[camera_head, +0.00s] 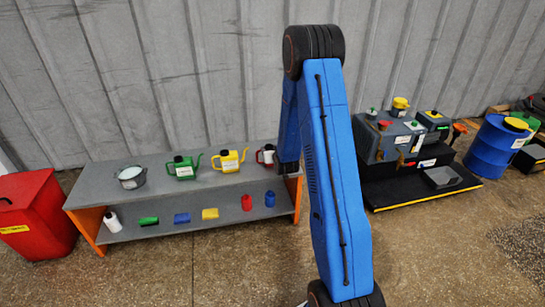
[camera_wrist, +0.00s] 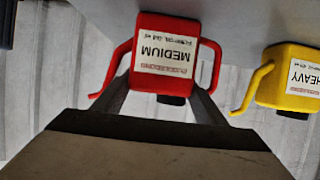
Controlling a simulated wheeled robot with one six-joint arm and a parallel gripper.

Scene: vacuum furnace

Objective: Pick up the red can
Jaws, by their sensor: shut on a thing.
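The red can (camera_wrist: 165,25), labelled MEDIUM, has a spout and a handle and appears upside down in the wrist view. My gripper (camera_wrist: 160,85) has its two fingers on either side of the can's body, between spout and handle, and is shut on it. In the head view the red can (camera_head: 268,155) shows at the right end of the upper shelf, partly hidden by my arm. My gripper is mostly hidden behind the arm there. I cannot tell whether the can still touches the shelf.
A yellow can (camera_head: 230,161), labelled HEAVY, stands close beside it. A green can (camera_head: 183,168) and a grey pot (camera_head: 131,177) share the upper shelf (camera_head: 95,187). Small items lie on the lower shelf. A red bin (camera_head: 35,215) stands left; a blue drum (camera_head: 492,150) stands right.

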